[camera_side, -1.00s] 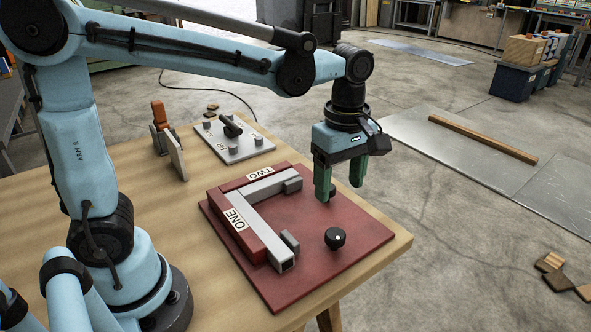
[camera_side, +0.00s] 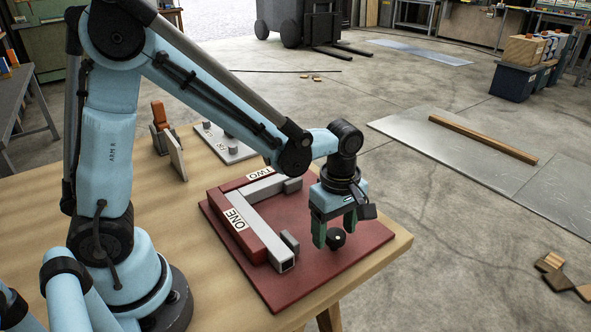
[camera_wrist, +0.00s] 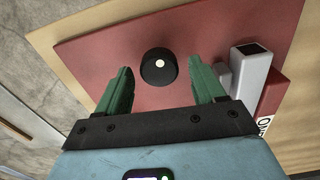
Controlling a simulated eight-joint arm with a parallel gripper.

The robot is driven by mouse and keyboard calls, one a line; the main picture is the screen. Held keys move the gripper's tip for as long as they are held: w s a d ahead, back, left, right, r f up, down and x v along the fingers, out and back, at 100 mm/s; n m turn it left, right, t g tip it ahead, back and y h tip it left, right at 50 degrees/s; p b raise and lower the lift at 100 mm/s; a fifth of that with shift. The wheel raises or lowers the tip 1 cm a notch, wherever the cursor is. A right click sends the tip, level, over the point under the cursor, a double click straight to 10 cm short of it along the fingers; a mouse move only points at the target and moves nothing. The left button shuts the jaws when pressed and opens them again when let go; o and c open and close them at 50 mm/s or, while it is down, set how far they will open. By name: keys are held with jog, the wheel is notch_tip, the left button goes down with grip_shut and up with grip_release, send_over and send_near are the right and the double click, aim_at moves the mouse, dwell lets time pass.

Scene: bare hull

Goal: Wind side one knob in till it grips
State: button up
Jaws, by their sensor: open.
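The black round knob (camera_side: 336,239) with a white dot stands on the red board (camera_side: 290,285), near the side marked ONE. In the wrist view the knob (camera_wrist: 159,66) sits ahead of and between the green fingertips. My gripper (camera_side: 335,232) is open above the knob, its fingers pointing down on either side. In the wrist view my gripper (camera_wrist: 160,85) shows a wide gap, and neither finger visibly touches the knob. A grey square bar (camera_side: 268,228) lies along the red rail marked ONE (camera_side: 240,220). The knob near TWO is hidden behind my gripper.
A second grey bar (camera_side: 268,186) runs along the rail marked TWO. Small grey blocks (camera_side: 290,241) stand beside the bars. A grey panel with knobs (camera_side: 226,148) and an upright stand (camera_side: 168,140) are behind on the wooden table (camera_side: 200,265).

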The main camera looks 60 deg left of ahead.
jog(key=shift+f, duration=0.1)
jog(key=c, duration=1.1)
jog(key=shift+o, duration=0.2)
jog(key=shift+m, duration=0.3)
jog(key=m, duration=0.5)
jog(key=shift+w, duration=0.1)
jog(key=m, duration=0.5)
jog(key=shift+w+d+m, duration=0.1)
jog(key=shift+m, duration=0.3)
jog(key=m, duration=0.5)
jog(key=shift+d, duration=0.1)
jog(key=m, duration=0.6)
jog(key=shift+d, duration=0.1)
